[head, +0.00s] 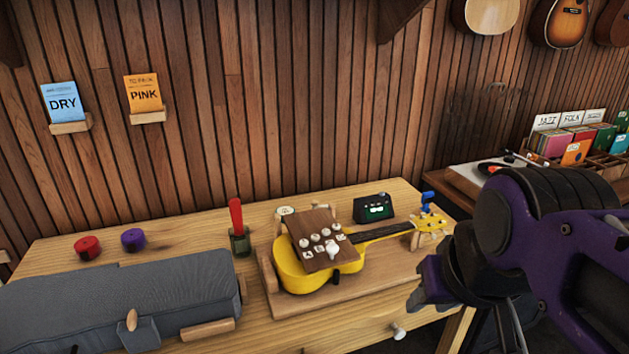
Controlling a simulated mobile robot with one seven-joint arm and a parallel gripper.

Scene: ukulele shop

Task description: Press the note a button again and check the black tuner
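A brown wooden button board (322,262) stands over the body of a yellow ukulele (291,277). It carries several pale round buttons (314,237) with small letter tags, too small to read surely, so I cannot tell which is note A. The black tuner (374,209) stands on the table behind the neck, its small screen lit with green and white marks. My gripper (426,285) is at the right, in front of the headstock and apart from the board and tuner.
The ukulele rests in a wooden cradle (378,289). A blue clip (428,199) is by the headstock. A glass with a red-handled tool (237,217), red (87,247) and purple (133,239) rolls and a grey case (110,295) are to the left.

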